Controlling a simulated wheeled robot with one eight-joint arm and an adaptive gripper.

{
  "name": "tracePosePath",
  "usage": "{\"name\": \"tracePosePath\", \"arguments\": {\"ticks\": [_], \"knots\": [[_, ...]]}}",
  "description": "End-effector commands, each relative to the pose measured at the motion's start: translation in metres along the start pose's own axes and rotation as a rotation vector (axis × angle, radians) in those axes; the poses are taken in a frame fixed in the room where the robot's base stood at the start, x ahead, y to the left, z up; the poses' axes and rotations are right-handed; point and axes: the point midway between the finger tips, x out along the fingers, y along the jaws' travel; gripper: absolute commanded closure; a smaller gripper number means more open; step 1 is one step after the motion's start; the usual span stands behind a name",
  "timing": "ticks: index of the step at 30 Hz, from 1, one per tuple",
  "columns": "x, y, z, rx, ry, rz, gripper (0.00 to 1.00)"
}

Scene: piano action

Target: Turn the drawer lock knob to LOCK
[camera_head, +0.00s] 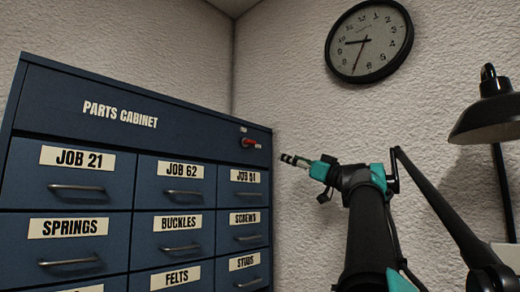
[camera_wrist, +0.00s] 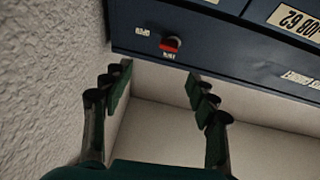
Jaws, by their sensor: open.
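The drawer lock knob (camera_head: 248,142), red with a dark part, sits at the top right of the blue parts cabinet (camera_head: 190,122). A small label is above it and another to its right, both too small to read. Which label it points at I cannot tell. The wrist view, roughly upside down, shows the knob (camera_wrist: 171,44) beyond the fingertips. My gripper (camera_wrist: 159,82) is open and empty, its two fingers apart. In the head view my gripper (camera_head: 300,162) is right of the knob, slightly lower, apart from the cabinet.
Labelled drawers with handles fill the cabinet front below the knob; the JOB 91 drawer (camera_head: 245,190) is nearest it. A black lamp (camera_head: 490,115) stands at the right. A clock (camera_head: 369,41) hangs on the wall. The space between gripper and knob looks clear.

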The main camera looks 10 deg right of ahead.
Motion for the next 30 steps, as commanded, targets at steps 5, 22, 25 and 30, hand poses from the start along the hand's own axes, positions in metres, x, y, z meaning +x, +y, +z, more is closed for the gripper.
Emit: {"name": "tracePosePath", "arguments": {"ticks": [5, 22, 25, 30], "knots": [[0.000, -0.018, -0.010, 0.025, -0.022, -0.063, 0.41], [0.083, -0.024, -0.008, 0.027, -0.020, -0.068, 0.41], [0.102, -0.024, -0.008, 0.027, -0.020, -0.067, 0.41], [0.133, -0.026, -0.007, 0.026, -0.020, -0.066, 0.41]]}}
